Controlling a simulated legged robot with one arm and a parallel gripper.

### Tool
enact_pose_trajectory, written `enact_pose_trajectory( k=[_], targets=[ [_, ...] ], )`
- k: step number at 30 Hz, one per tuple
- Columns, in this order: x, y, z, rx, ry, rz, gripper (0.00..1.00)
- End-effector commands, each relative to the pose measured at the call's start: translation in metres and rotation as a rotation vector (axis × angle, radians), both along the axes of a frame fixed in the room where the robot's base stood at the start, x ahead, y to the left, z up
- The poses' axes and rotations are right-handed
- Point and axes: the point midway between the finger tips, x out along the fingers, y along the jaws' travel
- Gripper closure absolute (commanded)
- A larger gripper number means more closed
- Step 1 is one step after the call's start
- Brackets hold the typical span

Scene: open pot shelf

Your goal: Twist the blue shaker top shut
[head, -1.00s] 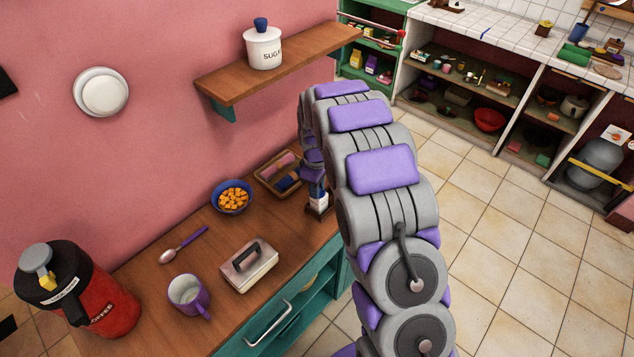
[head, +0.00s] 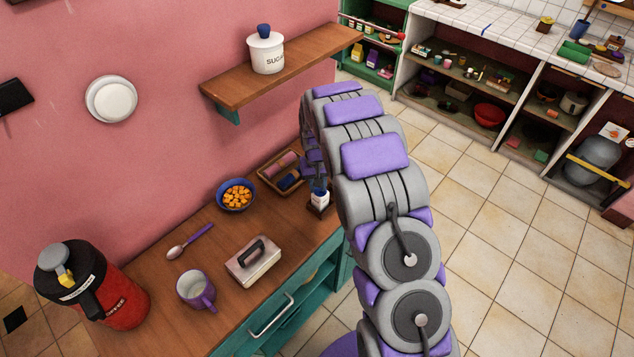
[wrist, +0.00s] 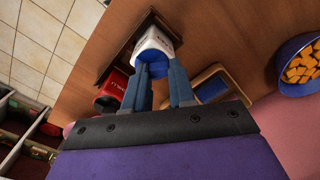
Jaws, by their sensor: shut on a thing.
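The white shaker (head: 320,199) with dark lettering stands at the right end of the wooden counter in the head view. It also shows in the wrist view (wrist: 152,44). Its blue top (wrist: 154,60) sits between the two fingers of my gripper (wrist: 159,72), which is shut on it. The fingers partly cover the top, so I cannot tell whether it is fully seated. In the head view my arm hides most of my gripper.
A red container (wrist: 111,90) and a dark wooden holder (wrist: 116,55) are close to the shaker. A tray (head: 266,172), bowl of orange cubes (head: 237,194), butter dish (head: 254,262), mug (head: 193,290), spoon (head: 190,242) and red coffee flask (head: 122,302) occupy the counter. A shelf (head: 235,95) overhangs the back.

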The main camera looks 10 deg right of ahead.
Motion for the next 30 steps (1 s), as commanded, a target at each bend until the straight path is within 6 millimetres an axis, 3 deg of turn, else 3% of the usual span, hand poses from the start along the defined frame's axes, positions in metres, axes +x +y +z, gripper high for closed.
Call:
enact_pose_trajectory(
  k=[11,26,27,30],
  targets=[
    [0.0029,-0.0012,0.0006,0.001,-0.005,-0.151,1.00],
    [0.0031,-0.0012,0.0006,0.000,-0.005,-0.170,1.00],
    [0.0030,-0.0012,0.0005,0.000,-0.005,-0.170,0.74],
    [0.0028,-0.0012,0.0006,0.000,-0.005,-0.170,0.65]
  ],
)
